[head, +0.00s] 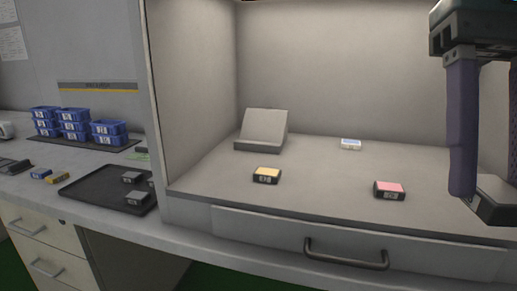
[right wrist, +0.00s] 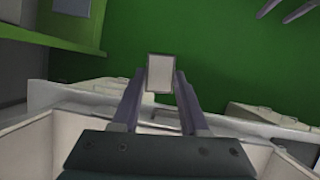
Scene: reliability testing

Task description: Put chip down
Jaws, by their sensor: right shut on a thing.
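My right gripper (head: 482,192) hangs at the right edge of the head view, fingers pointing down. It is shut on a dark chip with a pale face (head: 493,198), partly cut off by the frame edge. In the right wrist view the chip (right wrist: 160,74) sits between the two fingertips (right wrist: 157,84). On the booth floor are a yellow-topped block (head: 267,175), a pink-topped block (head: 389,190) left of the gripper, and a small white-and-blue block (head: 350,144) further back. My left gripper is not in view.
A grey sloped stand (head: 262,130) is at the booth's back left. A handled drawer (head: 346,256) is below. Outside the left wall, a black tray (head: 85,194) holds several grey chips, near stacked blue bins (head: 75,125). The booth floor between blocks is clear.

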